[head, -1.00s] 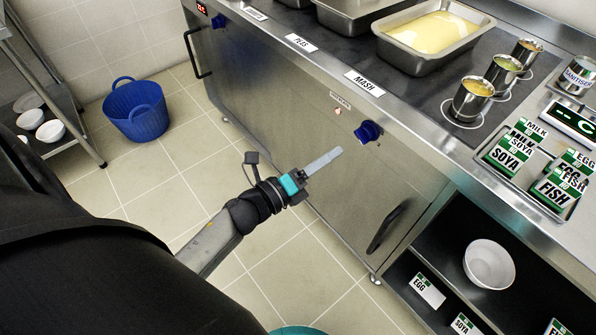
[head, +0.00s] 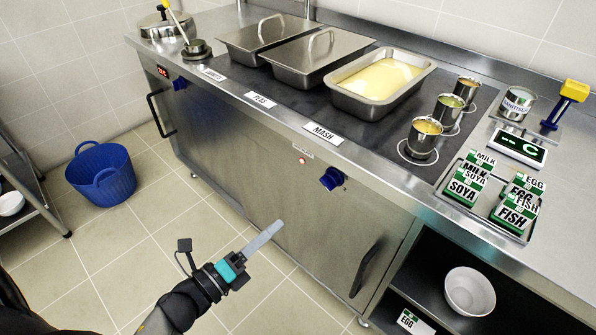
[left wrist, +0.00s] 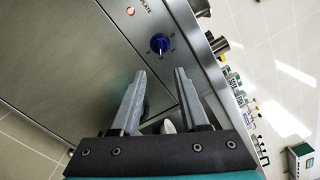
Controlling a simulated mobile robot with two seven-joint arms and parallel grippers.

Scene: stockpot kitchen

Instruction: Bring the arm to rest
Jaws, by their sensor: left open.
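My left gripper (head: 262,240) is in front of the steel counter's lower door in the head view, over the tiled floor and apart from the counter. It holds nothing. In the left wrist view its two grey fingers (left wrist: 155,100) stand apart with a clear gap between them. The counter front with its blue knob (left wrist: 159,43) lies beyond the fingers. My right gripper is in neither view.
The steel counter (head: 240,160) carries lidded pans (head: 318,60), an open pan of mash (head: 380,78), metal cups (head: 424,138) and allergen label cards (head: 466,183). A blue knob (head: 332,179) juts from its front. A blue basket (head: 101,175) stands on open floor.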

